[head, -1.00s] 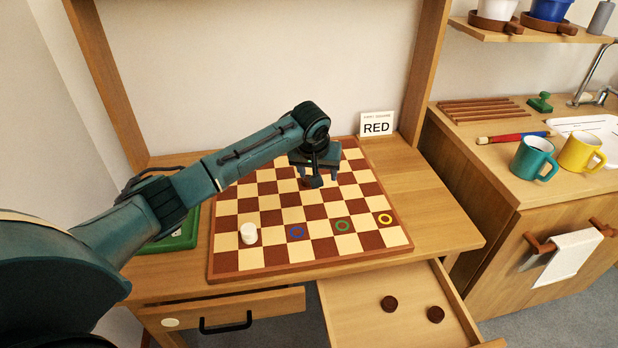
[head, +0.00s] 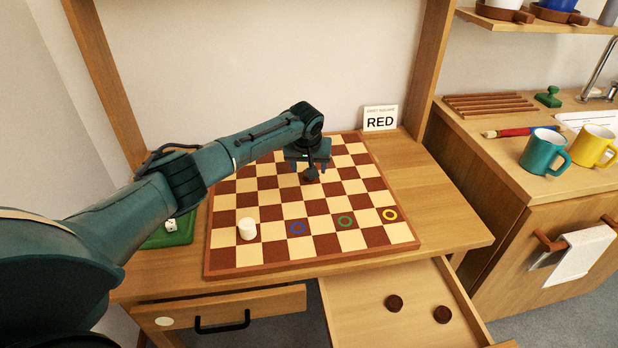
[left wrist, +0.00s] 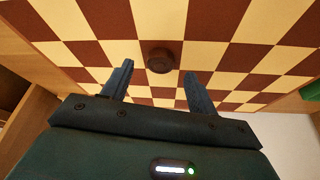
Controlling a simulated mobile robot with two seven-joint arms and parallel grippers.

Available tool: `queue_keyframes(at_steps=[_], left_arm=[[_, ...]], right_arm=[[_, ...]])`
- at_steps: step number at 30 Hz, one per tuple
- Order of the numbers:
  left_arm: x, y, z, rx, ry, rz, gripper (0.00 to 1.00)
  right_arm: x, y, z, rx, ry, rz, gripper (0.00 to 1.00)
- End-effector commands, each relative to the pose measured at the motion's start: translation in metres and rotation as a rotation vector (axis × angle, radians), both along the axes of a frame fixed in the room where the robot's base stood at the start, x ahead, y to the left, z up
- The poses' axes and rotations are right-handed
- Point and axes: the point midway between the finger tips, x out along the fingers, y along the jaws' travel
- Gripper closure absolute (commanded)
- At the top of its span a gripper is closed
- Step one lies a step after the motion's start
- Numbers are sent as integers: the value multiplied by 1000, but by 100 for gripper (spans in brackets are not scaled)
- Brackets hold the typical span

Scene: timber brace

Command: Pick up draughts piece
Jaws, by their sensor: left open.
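A dark brown draughts piece (left wrist: 160,60) stands on the checkered board in the left wrist view, just beyond and between the fingertips. In the head view, a dark round shape, likely this piece (head: 310,174), shows below my left gripper (head: 310,168). My left gripper also shows in the left wrist view (left wrist: 157,78), with its two fingers apart and nothing between them. White pieces (head: 247,228), seemingly stacked, stand at the board's front left. Two dark pieces (head: 394,302) (head: 442,314) lie in the open drawer. My right gripper is out of view.
The board (head: 310,262) lies on a wooden desk and has blue, green and yellow rings on some squares. A card reading RED (head: 380,118) stands behind it. A green tray (head: 178,234) holds dice. Mugs (head: 545,151) stand on the right counter.

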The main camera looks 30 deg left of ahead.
Motion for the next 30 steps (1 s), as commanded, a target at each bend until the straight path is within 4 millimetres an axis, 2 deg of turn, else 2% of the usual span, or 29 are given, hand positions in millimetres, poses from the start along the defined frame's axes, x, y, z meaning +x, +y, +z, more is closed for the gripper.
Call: queue_keyframes(at_steps=[1,5,14,30], left_arm=[[2,2,-11,0,1,0,41],[7,3,-22,0,0,0,41],[9,4,-25,-1,0,-1,41],[9,4,-25,-1,0,-1,84]], right_arm=[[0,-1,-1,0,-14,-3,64],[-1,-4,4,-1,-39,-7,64],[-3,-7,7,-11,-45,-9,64],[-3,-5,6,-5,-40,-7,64]])
